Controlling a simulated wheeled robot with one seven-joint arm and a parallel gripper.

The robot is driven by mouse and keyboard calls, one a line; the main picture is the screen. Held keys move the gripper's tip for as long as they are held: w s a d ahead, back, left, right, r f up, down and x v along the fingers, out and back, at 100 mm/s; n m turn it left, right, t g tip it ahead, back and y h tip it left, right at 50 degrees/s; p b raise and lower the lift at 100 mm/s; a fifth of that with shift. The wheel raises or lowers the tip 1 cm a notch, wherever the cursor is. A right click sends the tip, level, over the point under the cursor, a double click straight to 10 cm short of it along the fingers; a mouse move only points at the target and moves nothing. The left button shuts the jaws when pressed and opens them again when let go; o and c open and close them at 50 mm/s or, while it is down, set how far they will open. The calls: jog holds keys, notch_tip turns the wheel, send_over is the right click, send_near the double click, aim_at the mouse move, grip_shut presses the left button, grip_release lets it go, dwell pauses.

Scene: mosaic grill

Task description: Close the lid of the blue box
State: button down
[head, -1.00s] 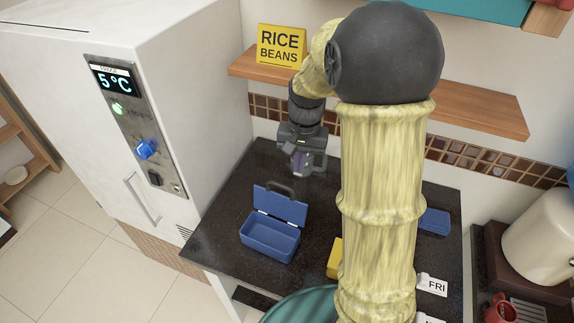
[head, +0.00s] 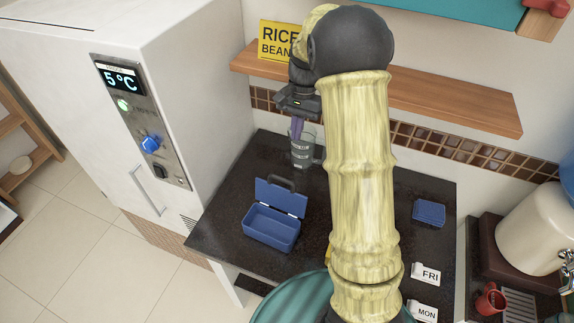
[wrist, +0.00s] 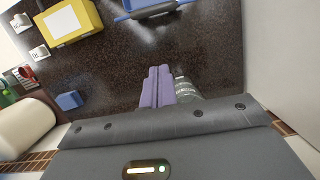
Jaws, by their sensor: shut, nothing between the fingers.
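The blue box (head: 271,229) stands on the dark counter with its open side up. Its lid (head: 281,197) is raised, tilted back along the far edge, with a dark handle on top. In the wrist view part of the blue box (wrist: 152,10) shows at the top edge, cut off by the frame. My gripper (head: 297,130) is above the counter, behind and higher than the lid, apart from it. Its purple fingers (wrist: 157,86) are together with nothing between them.
A grey graduated cup (head: 303,154) stands just below my gripper, partly hidden by the fingers in the wrist view. A wooden shelf (head: 450,109) with a yellow sign (head: 276,41) is behind. A white fridge (head: 213,110) borders the left. A blue block (head: 428,212) lies right.

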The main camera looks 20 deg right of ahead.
jog(key=s+a+f+p, duration=0.3)
jog(key=s+f+p, duration=0.1)
jog(key=f, duration=0.4)
jog(key=shift+s+a+f+p, duration=0.25)
jog(key=shift+s+a+p, duration=0.1)
jog(key=shift+w, duration=0.1)
